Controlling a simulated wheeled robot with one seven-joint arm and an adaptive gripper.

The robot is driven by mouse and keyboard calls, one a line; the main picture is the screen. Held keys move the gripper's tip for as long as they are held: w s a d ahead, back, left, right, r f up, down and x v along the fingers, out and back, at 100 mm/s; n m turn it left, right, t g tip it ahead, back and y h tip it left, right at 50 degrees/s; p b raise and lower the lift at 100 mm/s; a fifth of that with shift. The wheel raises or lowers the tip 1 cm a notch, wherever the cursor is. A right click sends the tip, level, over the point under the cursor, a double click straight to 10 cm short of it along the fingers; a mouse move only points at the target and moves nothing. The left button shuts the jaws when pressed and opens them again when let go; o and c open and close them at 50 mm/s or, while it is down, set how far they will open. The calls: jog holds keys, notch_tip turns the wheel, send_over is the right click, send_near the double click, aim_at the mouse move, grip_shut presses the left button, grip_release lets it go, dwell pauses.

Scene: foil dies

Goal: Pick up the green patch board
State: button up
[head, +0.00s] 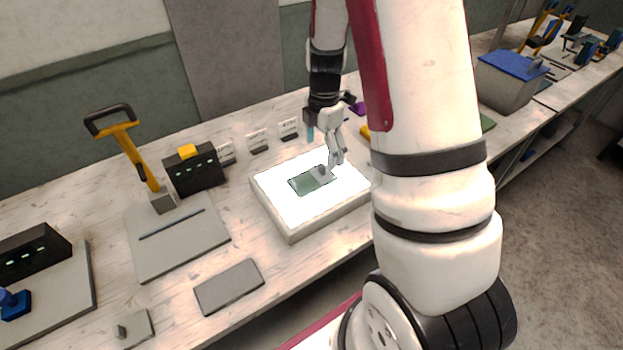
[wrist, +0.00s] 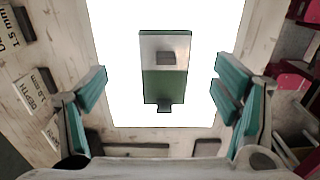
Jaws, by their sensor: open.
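The green patch board (head: 303,184) lies flat on a bright white light panel (head: 278,203) on the bench. In the wrist view the board (wrist: 165,88) is a green rectangle with a pale band, a small grey block on it and a small tab at its near end. My gripper (head: 325,150) is above the panel, over or close to the board; part of it is hidden behind my own arm. In the wrist view my gripper (wrist: 160,88) is open, its teal finger pads apart on either side of the board, with nothing between them held.
Small labelled cards (head: 257,140) stand behind the panel. To the left are a dark box with a yellow top (head: 194,168), a yellow-handled lever press (head: 140,160) and a grey plate (head: 229,287). A grey bin with a blue lid (head: 508,82) stands far right.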

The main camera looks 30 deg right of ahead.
aim_at(321, 166)
jog(key=f, duration=0.3)
jog(key=s+f+p, duration=0.1)
jog(key=f, duration=0.1)
jog(key=shift+a, duration=0.35)
jog(key=shift+w+f, duration=0.1)
jog(key=shift+f, duration=0.55)
jog(key=shift+c, duration=0.3)
jog(key=c, duration=1.3)
jog(key=shift+r, duration=0.1)
